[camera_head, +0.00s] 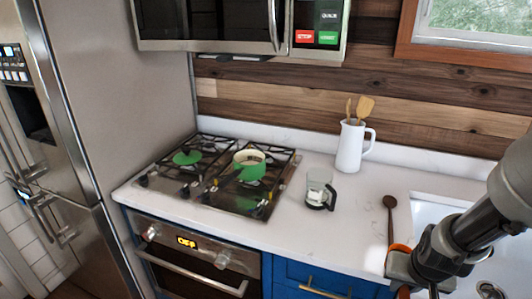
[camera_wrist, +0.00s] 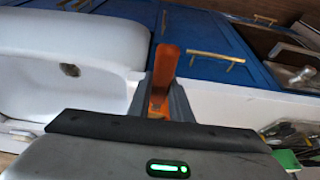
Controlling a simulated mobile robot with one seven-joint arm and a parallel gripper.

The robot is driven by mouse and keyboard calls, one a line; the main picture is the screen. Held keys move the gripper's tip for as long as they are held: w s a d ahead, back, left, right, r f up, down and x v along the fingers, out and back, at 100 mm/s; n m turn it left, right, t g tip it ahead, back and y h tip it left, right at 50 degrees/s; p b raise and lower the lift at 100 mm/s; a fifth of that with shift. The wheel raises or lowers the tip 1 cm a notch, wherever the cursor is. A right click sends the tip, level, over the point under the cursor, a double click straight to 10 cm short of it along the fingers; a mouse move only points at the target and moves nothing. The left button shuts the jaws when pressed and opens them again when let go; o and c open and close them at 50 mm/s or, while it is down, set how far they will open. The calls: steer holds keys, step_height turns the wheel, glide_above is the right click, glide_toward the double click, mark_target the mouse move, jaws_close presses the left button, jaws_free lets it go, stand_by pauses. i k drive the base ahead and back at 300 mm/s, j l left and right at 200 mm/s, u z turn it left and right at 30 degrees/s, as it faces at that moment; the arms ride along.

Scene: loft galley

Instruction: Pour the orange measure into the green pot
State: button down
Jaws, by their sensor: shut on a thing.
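The green pot (camera_head: 249,171) stands upright and open on the right side of the hob, with a pale inside. In the head view, orange of the measure (camera_head: 400,247) shows beside my gripper at the lower right, by the sink. In the wrist view, a long orange part of the measure (camera_wrist: 166,60) stands between the two fingers of my gripper (camera_wrist: 160,95), which is shut on it. The measure's cup and contents cannot be made out. The gripper is far to the right of the pot and nearer the front.
A green lid (camera_head: 187,157) lies on the hob's left side. A glass jug with a black handle (camera_head: 319,188), a white pitcher of wooden utensils (camera_head: 350,147) and a dark wooden spoon (camera_head: 390,215) are on the white counter (camera_head: 290,232). The sink (camera_head: 430,212) is at right.

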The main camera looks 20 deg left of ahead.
mark_target(240, 174)
steer(key=k+j, duration=0.1)
steer(key=j, duration=0.45)
steer(key=k+j, duration=0.1)
steer(key=j, duration=0.45)
steer(key=k+j, duration=0.1)
steer(key=j, duration=0.45)
steer(key=k+j, duration=0.1)
steer(key=j, duration=0.5)
